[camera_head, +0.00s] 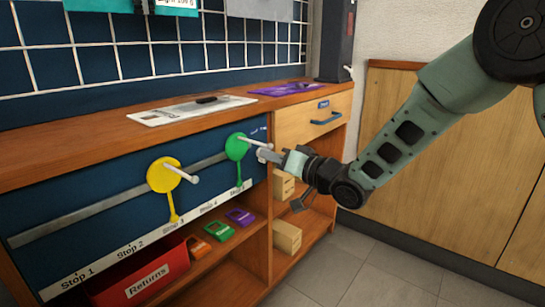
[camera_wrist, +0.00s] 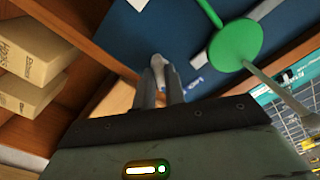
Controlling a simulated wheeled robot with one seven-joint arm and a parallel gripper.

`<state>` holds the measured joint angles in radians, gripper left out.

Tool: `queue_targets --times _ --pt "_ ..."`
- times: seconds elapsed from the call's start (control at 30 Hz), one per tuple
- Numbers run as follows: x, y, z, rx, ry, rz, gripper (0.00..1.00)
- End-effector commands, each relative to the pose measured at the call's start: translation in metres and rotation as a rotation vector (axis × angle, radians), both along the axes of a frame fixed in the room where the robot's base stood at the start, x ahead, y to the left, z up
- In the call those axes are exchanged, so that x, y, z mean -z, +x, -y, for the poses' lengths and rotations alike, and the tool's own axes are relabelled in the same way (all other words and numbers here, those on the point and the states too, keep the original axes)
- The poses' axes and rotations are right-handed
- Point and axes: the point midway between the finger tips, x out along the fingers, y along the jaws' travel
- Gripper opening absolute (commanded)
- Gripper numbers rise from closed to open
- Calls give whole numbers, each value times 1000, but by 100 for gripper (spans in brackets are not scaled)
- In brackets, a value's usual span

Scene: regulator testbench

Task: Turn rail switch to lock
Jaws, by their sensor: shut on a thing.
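The blue panel (camera_head: 110,205) has a grey rail (camera_head: 112,202) carrying a yellow disc (camera_head: 164,175) and a green disc (camera_head: 236,147), each with a pale peg. The green disc is near the right end and also shows in the wrist view (camera_wrist: 236,45). My gripper (camera_head: 267,156) is at the panel's right end, just right of the green disc's peg. In the wrist view its fingers (camera_wrist: 158,75) are shut on a small pale switch (camera_wrist: 157,60), mostly hidden between them. Small white lettering (camera_wrist: 195,86) is beside it, too blurred to read surely.
Below the panel are a red Returns bin (camera_head: 140,277), several coloured tags on a shelf, and cardboard boxes (camera_head: 287,236) to the right. A wooden drawer (camera_head: 300,122) with a blue handle is right of the panel. Floor (camera_head: 365,270) at the lower right is clear.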

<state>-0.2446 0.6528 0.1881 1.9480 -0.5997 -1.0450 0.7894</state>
Motion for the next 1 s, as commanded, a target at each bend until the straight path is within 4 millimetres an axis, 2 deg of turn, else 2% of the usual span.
queue_targets --times 1.0 --pt "3 1 1 0 -590 753 0"
